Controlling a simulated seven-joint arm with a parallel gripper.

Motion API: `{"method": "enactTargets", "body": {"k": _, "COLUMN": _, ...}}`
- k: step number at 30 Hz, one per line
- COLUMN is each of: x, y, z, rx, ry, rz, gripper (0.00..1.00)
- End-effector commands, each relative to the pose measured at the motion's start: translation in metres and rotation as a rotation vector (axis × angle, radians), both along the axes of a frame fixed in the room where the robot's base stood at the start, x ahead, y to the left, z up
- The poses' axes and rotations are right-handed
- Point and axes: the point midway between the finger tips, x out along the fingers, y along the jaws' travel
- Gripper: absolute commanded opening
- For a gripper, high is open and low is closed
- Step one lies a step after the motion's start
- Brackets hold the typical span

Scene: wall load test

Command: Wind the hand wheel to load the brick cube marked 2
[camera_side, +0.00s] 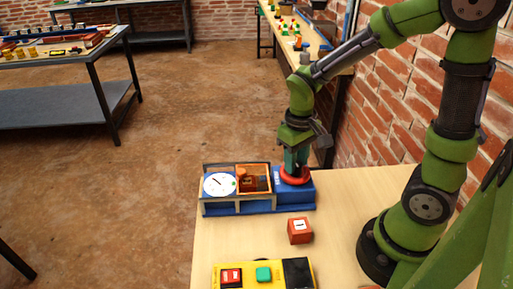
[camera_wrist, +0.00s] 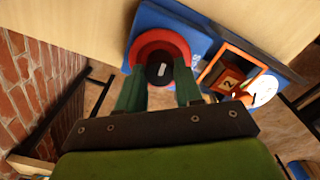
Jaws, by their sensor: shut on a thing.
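The blue load rig (camera_side: 238,208) stands on the table, and its red hand wheel (camera_side: 294,178) lies at its right end. My gripper (camera_side: 294,166) points down onto the wheel. In the wrist view its two green fingers stand on either side of the dark hub of the wheel (camera_wrist: 181,43), shut on the wheel. The brick cube marked 2 (camera_wrist: 229,80) sits inside the orange frame (camera_wrist: 215,66) of the rig; the "2" faces up. A round white dial (camera_side: 219,184) with a dark pointer is at the rig's left end.
A brick cube marked 1 (camera_side: 300,230) lies on the table (camera_side: 345,210) in front of the rig. A yellow panel (camera_side: 247,283) with a red and a green button is at the near edge. A brick wall (camera_side: 390,110) rises behind to the right.

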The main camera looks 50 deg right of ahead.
Motion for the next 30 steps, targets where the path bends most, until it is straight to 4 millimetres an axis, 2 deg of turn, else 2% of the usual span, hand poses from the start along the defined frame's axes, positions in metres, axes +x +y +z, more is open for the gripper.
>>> {"method": "enactTargets", "body": {"k": 18, "x": 0.0008, "y": -0.0001, "z": 0.0014, "rx": 0.000, "ry": -0.002, "rz": -0.586, "gripper": 0.05}}
{"method": "enactTargets", "body": {"k": 30, "x": 0.0010, "y": -0.0004, "z": 0.0014, "rx": 0.001, "ry": -0.002, "rz": -0.879, "gripper": 0.05}}
